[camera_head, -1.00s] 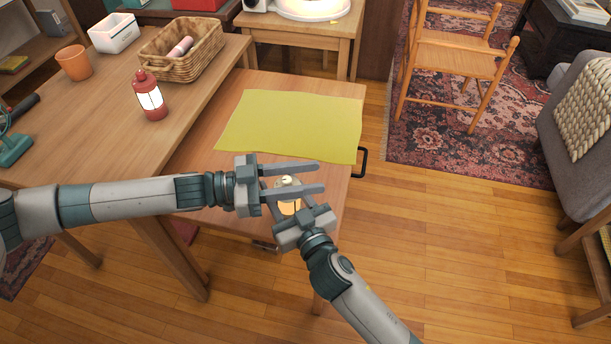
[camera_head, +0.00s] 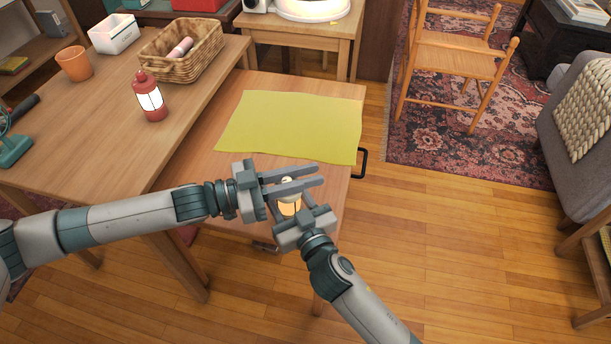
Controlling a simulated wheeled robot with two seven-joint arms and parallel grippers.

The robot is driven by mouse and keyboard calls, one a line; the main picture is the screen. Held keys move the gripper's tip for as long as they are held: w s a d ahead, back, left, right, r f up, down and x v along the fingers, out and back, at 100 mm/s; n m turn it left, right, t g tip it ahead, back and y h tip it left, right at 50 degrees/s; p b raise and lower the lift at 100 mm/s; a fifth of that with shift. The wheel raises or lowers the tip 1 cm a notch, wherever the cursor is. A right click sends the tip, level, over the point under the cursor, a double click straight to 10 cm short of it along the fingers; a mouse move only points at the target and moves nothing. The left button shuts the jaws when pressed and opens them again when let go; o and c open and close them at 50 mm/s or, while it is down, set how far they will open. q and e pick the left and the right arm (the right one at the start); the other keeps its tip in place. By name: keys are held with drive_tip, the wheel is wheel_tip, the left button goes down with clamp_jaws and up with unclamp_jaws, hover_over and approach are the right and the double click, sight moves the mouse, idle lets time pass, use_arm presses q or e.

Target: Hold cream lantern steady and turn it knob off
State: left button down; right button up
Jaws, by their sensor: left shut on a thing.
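The cream lantern (camera_head: 289,207) is glowing near the front edge of the small table, partly hidden by both grippers. My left gripper (camera_head: 305,180) comes in from the left, its fingers shut across the lantern's top. The knob itself is too covered to make out. My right gripper (camera_head: 292,208) comes from the lower right, with its fingers around the lantern's lower body. Whether they press on it cannot be seen.
A yellow cloth (camera_head: 290,125) lies on the table behind the grippers. A wooden chair (camera_head: 455,60) stands on the rug.

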drive_tip(key=shift+a, duration=0.15)
use_arm(q)
drive_tip(key=n+t+y, duration=0.1)
drive_tip(key=n+t, duration=0.1)
drive_tip(key=w+n+t+y, duration=0.1)
drive_tip(key=t, duration=0.2)
drive_tip(key=n+t+y, duration=0.1)
drive_tip(key=n+t, duration=0.1)
drive_tip(key=t, duration=0.1)
drive_tip(key=shift+w+a+r+n+y, duration=0.2)
drive_tip(key=shift+a+n+y, duration=0.1)
drive_tip(key=shift+y, duration=0.1)
use_arm(e)
drive_tip(key=shift+s, duration=0.1)
use_arm(q)
drive_tip(key=shift+a+f, duration=0.1)
drive_tip(key=shift+w, duration=0.1)
drive_tip(key=c, duration=1.6)
unclamp_jaws()
drive_tip(key=shift+a, duration=0.1)
drive_tip(key=shift+a+f, duration=0.1)
